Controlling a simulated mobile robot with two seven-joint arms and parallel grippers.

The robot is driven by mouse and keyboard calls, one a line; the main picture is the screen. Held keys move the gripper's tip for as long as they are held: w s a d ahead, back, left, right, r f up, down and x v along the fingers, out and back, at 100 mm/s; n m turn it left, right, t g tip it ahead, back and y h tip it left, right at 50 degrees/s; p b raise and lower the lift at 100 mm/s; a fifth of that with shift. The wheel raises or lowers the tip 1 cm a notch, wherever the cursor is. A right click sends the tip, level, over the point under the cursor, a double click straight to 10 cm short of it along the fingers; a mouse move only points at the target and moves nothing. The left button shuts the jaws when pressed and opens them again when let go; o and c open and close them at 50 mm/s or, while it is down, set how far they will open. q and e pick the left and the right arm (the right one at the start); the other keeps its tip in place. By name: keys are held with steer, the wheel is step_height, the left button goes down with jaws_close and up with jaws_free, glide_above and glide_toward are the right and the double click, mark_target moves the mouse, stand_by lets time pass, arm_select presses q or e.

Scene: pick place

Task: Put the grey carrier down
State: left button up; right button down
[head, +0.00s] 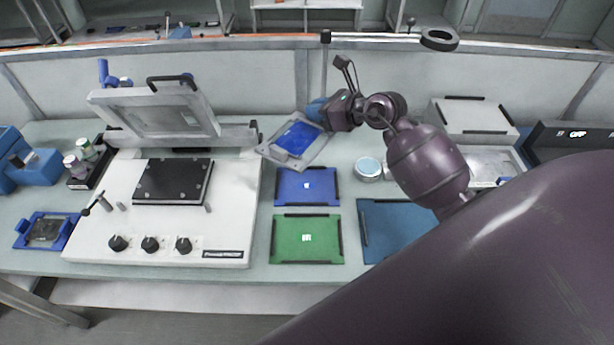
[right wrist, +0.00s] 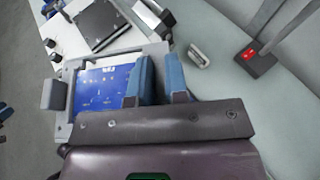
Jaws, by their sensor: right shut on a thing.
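The grey carrier (head: 268,152) is a flat light-grey frame with a blue circuit board (head: 297,137) in it. It is in the middle of the head view, tilted in the picture, behind the blue mat and right of the white machine. My right gripper (head: 316,108) is shut on the carrier's far right edge. In the right wrist view the blue fingers (right wrist: 160,82) grip one side of the carrier (right wrist: 68,104), with the blue board (right wrist: 103,88) beside them. I cannot tell whether the carrier touches the bench. My left gripper is out of view.
A white printer with an open lid (head: 155,108) stands left. A blue mat (head: 307,187), a green mat (head: 307,239) and a teal mat (head: 385,235) lie in front. A round tin (head: 368,169) stands right of the carrier. A grey box (head: 470,117) is at the back right.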

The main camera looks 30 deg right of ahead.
steer(key=d+f+m+h, duration=0.1)
steer(key=f, duration=0.4)
steer(key=w+d+f+b, duration=0.1)
steer(key=d+f, duration=0.1)
steer(key=f, duration=0.4)
steer(key=w+d+f+m+t+h+b, duration=0.1)
steer(key=f, duration=0.5)
steer(key=shift+d+f+m+h, duration=0.15)
steer(key=shift+d+m+h, duration=0.15)
steer(key=shift+d, duration=0.05)
step_height(320, 180, down, 4)
steer(key=shift+b, duration=0.95)
steer(key=shift+f, duration=0.3)
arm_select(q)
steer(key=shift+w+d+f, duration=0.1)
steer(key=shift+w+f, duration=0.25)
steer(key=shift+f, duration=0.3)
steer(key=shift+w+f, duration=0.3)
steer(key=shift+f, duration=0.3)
arm_select(e)
steer(key=c, duration=1.1)
jaws_free()
